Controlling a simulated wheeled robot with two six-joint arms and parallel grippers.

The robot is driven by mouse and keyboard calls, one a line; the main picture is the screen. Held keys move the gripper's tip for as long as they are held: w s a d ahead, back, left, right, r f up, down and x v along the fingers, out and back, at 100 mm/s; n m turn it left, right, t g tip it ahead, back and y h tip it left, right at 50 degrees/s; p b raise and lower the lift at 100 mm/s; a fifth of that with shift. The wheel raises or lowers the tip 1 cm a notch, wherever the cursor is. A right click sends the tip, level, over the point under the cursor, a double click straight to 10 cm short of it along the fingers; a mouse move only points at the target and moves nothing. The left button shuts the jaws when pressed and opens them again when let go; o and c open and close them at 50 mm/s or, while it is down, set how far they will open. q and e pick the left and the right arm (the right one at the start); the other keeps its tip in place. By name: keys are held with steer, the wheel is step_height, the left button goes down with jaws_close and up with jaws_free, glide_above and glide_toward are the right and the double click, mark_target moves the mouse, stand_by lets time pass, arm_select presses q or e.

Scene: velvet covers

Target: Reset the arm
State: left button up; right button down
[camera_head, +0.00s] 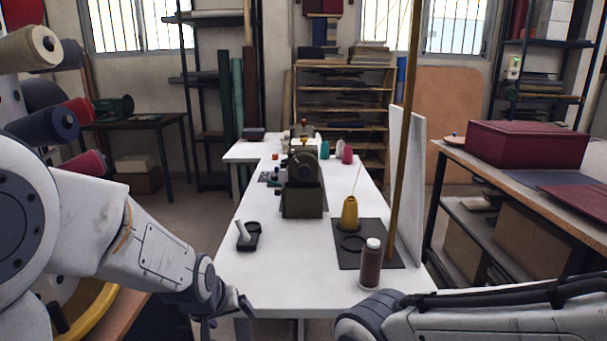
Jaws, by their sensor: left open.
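My left arm comes in from the left, and its gripper (228,311) is at the near left corner of the white table (285,270). The left gripper is open, with nothing seen between its fingers. My right arm shows only as links along the bottom right edge, and its gripper is out of the picture.
A brown bottle (371,265) stands at the table's near right. A yellow cone of thread (349,213) stands on a dark mat (366,252). A small black holder (248,238) is at the left, with a dark green machine (303,195) behind. The near middle is clear.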

arm_select(q)
steer(key=s+a+f+m+g, duration=0.3)
steer(key=s+f, duration=0.1)
steer(key=s, duration=0.7)
steer(key=s+d+f+m+g+b, duration=0.35)
steer(key=s+d+m+b, duration=0.35)
steer(key=s+d+b, duration=0.45)
step_height(320, 180, up, 26)
steer(key=s+d+p, duration=0.1)
steer(key=p, duration=2.6)
steer(key=shift+s+d+f+t, duration=0.2)
steer(key=shift+s+d+t, duration=0.05)
steer(key=shift+d+t, duration=0.1)
